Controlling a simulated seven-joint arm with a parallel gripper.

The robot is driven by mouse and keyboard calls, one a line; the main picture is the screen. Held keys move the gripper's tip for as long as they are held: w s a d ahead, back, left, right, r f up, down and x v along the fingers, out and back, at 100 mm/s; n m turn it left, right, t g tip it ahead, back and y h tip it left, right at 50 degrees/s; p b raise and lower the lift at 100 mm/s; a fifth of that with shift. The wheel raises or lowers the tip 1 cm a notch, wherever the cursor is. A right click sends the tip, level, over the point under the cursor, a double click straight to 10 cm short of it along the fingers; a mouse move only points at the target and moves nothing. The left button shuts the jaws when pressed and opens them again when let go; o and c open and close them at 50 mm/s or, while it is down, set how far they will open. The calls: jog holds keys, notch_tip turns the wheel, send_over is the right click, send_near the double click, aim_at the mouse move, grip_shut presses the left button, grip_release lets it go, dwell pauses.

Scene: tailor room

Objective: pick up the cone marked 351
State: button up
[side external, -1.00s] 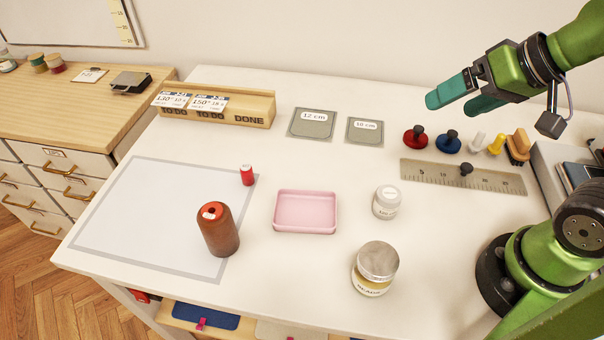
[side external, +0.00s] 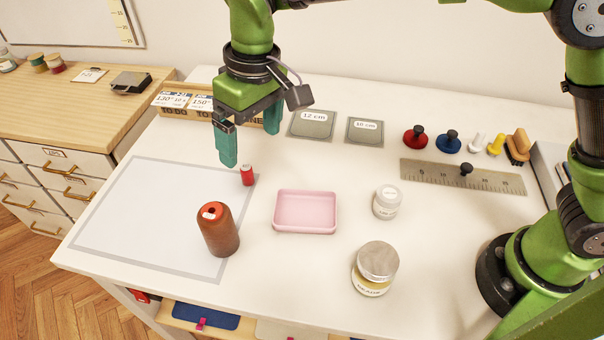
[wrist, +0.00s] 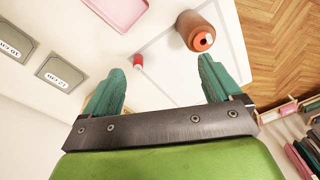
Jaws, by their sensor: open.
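A rust-brown thread cone (side external: 218,232) with a red top and a small white label stands upright at the right edge of the grey-bordered mat; the label's number is too small to read. The cone also shows in the wrist view (wrist: 194,30), beyond the right finger. My gripper (side external: 250,140) is open and empty, pointing down above the table, behind the cone and in front of the wooden rack. In the wrist view its two teal fingers (wrist: 160,85) are spread wide with nothing between them.
A small red spool (side external: 247,175) stands close below my gripper, behind the cone. A pink tray (side external: 305,212), a small white jar (side external: 387,202) and a silver-lidded jar (side external: 375,268) stand to the right. The white mat (side external: 140,215) left of the cone is clear.

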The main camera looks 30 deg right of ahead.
jog(key=n+h, duration=0.1)
send_over(209, 214)
notch_tip(209, 214, down, 3)
jog(key=shift+r, duration=0.95)
jog(key=shift+g, duration=0.4)
notch_tip(209, 214, down, 11)
jog(key=shift+r, duration=0.1)
jog(key=shift+w+d+f, duration=0.1)
jog(key=shift+d+f, duration=0.1)
jog(key=shift+f, duration=1.15)
jog(key=shift+d+f, duration=0.2)
jog(key=shift+f, duration=1.1)
jog(key=c, duration=1.1)
jog(key=shift+c, duration=0.5)
jog(key=shift+r, duration=0.2)
